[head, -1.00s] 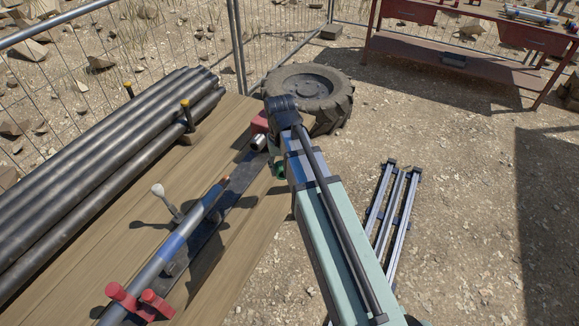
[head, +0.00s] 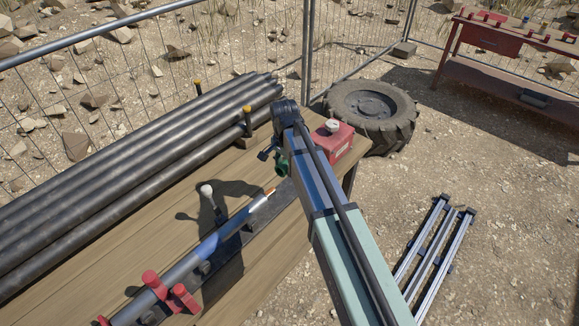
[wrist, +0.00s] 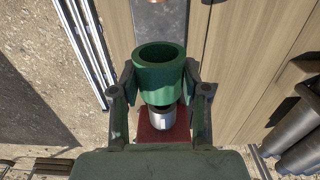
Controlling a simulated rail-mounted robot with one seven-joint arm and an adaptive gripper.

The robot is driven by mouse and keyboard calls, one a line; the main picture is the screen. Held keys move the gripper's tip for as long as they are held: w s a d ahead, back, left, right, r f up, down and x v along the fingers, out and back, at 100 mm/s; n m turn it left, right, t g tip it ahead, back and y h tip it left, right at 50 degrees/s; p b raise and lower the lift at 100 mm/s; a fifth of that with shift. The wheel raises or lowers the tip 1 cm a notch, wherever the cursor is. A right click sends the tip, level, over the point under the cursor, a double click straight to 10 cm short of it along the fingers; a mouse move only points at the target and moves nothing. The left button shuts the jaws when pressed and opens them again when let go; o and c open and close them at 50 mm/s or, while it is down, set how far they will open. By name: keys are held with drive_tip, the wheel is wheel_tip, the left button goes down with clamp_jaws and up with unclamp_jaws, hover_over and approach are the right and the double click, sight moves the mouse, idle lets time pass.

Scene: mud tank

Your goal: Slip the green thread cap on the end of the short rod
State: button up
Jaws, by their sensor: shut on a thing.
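The green thread cap (head: 282,169) is a hollow ring-shaped piece, also large in the wrist view (wrist: 159,84) with its round opening toward the top of the picture. My gripper (wrist: 160,76) is shut on it, one finger on each side. In the head view my gripper (head: 276,158) is partly hidden behind my forearm. The short rod (head: 215,238) is grey with a blue section and a copper-coloured tip. It lies along a dark rail on the wooden bench. The cap appears just beyond the tip, apart from it; their exact alignment is unclear.
Red clamp knobs (head: 167,289) and a pale-knobbed lever (head: 208,195) stand by the rod. A red box (head: 337,138) with a silver top sits at the bench's far end. Long dark pipes (head: 130,165) fill the left side. A tyre (head: 372,112) lies beyond.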

sight(272, 189)
drive_tip(key=shift+s+a+f+b, duration=0.2)
drive_tip(key=shift+f+b, duration=0.65)
drive_tip(key=shift+f, duration=0.5)
drive_tip(key=shift+s+a+f+b, duration=0.15)
drive_tip(key=shift+f+b, duration=0.65)
drive_tip(key=shift+f, duration=0.5)
drive_tip(key=shift+s+a+f, duration=0.15)
drive_tip(key=shift+s+f, duration=0.1)
drive_tip(key=shift+f, duration=0.45)
drive_tip(key=shift+s+a, duration=0.15)
drive_tip(key=shift+s, duration=0.05)
drive_tip(key=shift+s+a, duration=0.25)
drive_tip(key=shift+s, duration=0.05)
drive_tip(key=shift+s+a, duration=0.4)
drive_tip(key=shift+s, duration=0.1)
drive_tip(key=shift+s+a, duration=0.25)
drive_tip(key=shift+s+a, duration=0.55)
drive_tip(key=shift+s, duration=0.15)
